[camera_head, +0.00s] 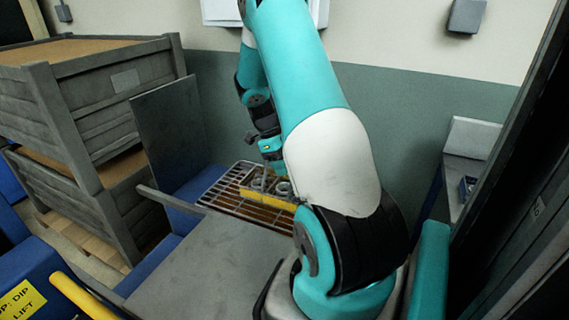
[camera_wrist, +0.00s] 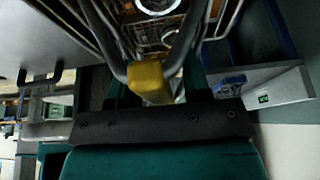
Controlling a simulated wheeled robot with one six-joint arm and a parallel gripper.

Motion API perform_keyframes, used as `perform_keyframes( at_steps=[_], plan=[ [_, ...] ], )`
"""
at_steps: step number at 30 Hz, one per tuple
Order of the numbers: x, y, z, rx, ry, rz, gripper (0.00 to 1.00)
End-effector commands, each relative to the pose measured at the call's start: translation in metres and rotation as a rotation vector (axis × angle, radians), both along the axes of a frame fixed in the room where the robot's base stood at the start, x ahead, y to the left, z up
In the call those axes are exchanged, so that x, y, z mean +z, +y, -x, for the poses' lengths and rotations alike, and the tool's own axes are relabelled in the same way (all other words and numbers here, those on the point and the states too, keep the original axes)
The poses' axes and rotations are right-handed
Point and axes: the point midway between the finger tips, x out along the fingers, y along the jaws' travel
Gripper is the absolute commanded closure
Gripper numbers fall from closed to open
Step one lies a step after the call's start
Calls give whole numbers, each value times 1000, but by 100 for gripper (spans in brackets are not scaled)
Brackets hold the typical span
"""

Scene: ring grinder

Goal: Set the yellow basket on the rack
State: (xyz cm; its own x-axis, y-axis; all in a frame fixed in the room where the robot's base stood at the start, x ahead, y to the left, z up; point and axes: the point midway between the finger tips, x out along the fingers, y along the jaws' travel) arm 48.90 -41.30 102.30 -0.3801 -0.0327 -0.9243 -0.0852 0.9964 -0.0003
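The basket (camera_head: 268,198) has a yellow front strip and metal rings inside. It sits at or just above the wire rack (camera_head: 215,190) in the head view; contact cannot be made out. In the wrist view its yellow handle grip (camera_wrist: 150,82) is close in front of my gripper's dark palm bar, between grey handle bars, with rings (camera_wrist: 172,62) beyond. My gripper (camera_head: 274,168) points down over the basket in the head view. Dark fingers flank the handle in the wrist view, but whether they press on it is unclear. My arm hides the basket's right side.
A grey table (camera_head: 215,265) lies in front of the rack, with an upright grey panel (camera_head: 170,130) at its left. Stacked grey crates (camera_head: 100,95) stand further left. A wall closes the back. A grey bench (camera_head: 465,180) stands at the right.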

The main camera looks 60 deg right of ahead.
Motion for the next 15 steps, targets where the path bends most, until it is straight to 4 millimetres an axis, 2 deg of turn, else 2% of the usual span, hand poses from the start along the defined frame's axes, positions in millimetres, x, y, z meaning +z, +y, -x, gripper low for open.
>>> perform_keyframes(
  at_steps=[8, 11, 15],
  plan=[
    [5, 0, -1, 1, -1, 2, 56],
    [17, 0, -8, 2, -5, 4, 56],
    [44, 1, -20, 2, -6, 5, 56]
  ],
)
